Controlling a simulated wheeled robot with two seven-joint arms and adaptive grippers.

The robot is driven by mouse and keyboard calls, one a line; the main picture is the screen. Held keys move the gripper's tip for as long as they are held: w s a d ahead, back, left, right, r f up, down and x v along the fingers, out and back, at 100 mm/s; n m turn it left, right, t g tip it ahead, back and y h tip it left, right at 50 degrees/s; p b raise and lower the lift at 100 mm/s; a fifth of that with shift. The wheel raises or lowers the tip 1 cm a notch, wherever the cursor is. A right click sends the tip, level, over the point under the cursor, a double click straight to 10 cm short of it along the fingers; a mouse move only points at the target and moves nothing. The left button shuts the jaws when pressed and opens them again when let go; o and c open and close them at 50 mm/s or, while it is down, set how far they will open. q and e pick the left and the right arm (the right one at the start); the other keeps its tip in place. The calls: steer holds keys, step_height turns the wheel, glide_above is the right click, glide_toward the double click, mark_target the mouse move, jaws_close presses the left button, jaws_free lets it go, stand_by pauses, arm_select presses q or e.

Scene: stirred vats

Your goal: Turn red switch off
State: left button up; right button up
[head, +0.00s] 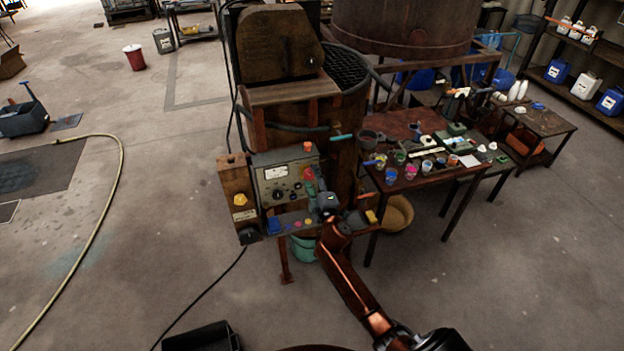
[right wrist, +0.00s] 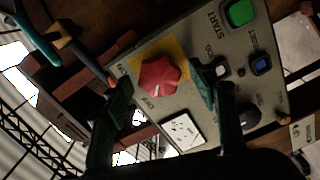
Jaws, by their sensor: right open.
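The red switch (right wrist: 160,76) is a faceted red knob on a yellow plate on the grey control panel (right wrist: 185,40). A small white mark shows on it, with partly readable lettering beside it. My right gripper (right wrist: 158,84) is open, with one dark green finger on either side of the knob in the right wrist view. I cannot tell whether the fingers touch it. In the head view the red switch (head: 308,173) is on the panel's right part, and my right gripper (head: 322,190) is just in front of it. My left gripper does not show.
A green START button (right wrist: 239,12), a blue button (right wrist: 261,64) and a black knob (right wrist: 248,116) are close by on the panel. A cluttered table (head: 408,178) stands to the right. A yellow hose (head: 108,195) lies on the open floor to the left.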

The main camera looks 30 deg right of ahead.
steer(key=v, duration=1.2)
stand_by(0.3)
